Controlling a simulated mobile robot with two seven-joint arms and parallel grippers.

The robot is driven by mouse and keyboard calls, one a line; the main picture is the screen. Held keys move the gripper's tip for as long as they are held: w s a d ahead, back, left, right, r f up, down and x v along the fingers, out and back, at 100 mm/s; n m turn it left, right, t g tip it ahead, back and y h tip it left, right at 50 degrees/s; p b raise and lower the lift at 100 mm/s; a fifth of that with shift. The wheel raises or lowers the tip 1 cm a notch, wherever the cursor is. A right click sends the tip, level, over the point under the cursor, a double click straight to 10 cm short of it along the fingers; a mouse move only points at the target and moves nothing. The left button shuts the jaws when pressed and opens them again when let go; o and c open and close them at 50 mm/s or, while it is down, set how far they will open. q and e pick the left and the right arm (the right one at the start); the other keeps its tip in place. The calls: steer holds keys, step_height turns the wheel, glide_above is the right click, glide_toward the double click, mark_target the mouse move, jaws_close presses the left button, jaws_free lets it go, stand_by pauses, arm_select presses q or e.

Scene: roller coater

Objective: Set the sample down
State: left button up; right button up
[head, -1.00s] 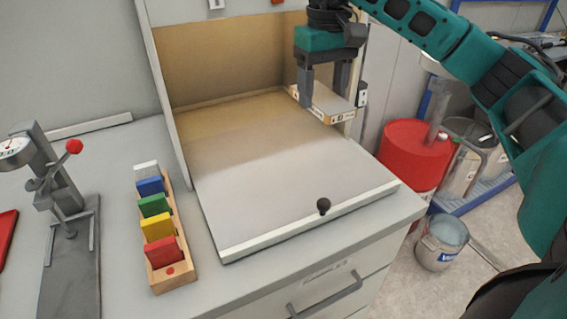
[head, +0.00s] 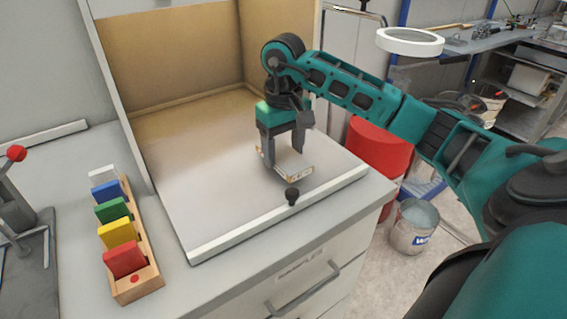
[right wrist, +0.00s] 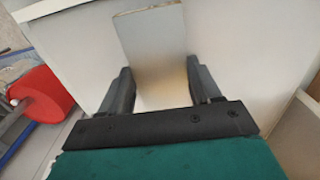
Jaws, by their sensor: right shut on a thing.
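The sample, a thin pale panel with a marked edge (head: 294,171), is between the fingers of my right gripper (head: 284,156) in the head view. The gripper points down and is shut on it. The sample is low over the right front part of the pale board (head: 200,190) of the open-fronted booth; I cannot tell whether it touches. In the right wrist view the panel (right wrist: 153,45) shows as a grey-beige plate between the two dark fingers (right wrist: 163,85). My left gripper is not in view.
A wooden rack (head: 138,286) of coloured cards stands on the left counter, beside a grey stand with a red ball (head: 16,153). A red drum (head: 378,148) and a bucket (head: 413,228) stand right of the bench.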

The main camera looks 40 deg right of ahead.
mark_target(283, 154)
step_height(283, 154, down, 4)
steer(key=shift+r, duration=0.1)
steer(key=shift+f+b, duration=0.2)
steer(key=shift+b, duration=0.1)
steer(key=o, duration=1.1)
steer(key=shift+r, duration=0.1)
